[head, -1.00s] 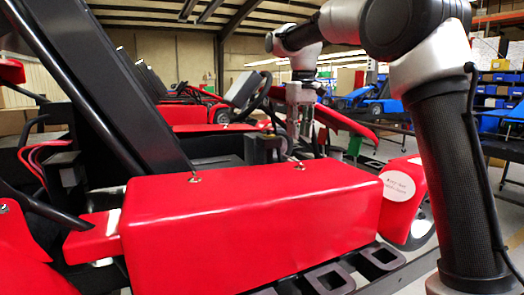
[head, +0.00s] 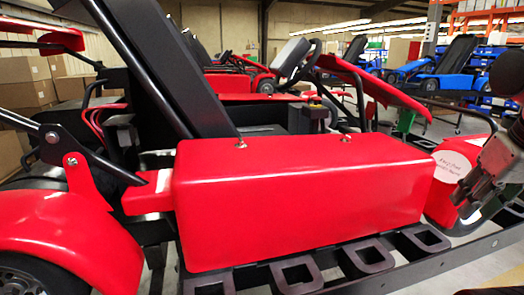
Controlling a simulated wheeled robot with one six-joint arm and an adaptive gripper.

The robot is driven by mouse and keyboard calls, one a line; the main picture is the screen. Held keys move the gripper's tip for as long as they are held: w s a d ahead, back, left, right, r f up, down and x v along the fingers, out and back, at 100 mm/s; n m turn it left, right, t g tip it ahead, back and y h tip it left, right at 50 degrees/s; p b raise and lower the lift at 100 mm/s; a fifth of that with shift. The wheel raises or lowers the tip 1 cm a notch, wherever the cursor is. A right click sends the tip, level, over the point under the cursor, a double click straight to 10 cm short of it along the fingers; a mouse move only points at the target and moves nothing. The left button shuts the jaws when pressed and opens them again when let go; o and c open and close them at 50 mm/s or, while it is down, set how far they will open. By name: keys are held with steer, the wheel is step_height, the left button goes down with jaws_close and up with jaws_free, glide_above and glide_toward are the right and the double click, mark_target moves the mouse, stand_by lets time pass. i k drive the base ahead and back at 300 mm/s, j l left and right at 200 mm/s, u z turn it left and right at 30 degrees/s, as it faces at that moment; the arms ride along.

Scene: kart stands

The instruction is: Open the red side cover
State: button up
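The red side cover (head: 300,195) is a long, glossy red box on the side of the kart, in the middle of the head view. It sits flat and closed along the frame. Two small metal fasteners, a left one (head: 241,144) and a right one (head: 346,138), show on its top edge. My gripper (head: 464,202) is at the right edge of the view, to the right of the cover and apart from it, in front of a red panel with a white round label (head: 453,166). It is dark, partly cut off, and its finger opening is unclear.
A black frame rail with square loops (head: 298,274) runs below the cover. A red fender and wheel (head: 60,235) stand at the left. A black slanted seat-like panel (head: 155,70) rises behind the cover. Other red karts and a blue kart (head: 445,75) stand behind.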

mark_target(271, 198)
steer(key=k+j+u, duration=0.2)
steer(key=j, duration=0.15)
steer(key=k+j+u, duration=0.2)
steer(key=j, duration=0.2)
steer(key=j+u, duration=0.2)
steer(key=j, duration=0.15)
steer(key=k, duration=0.45)
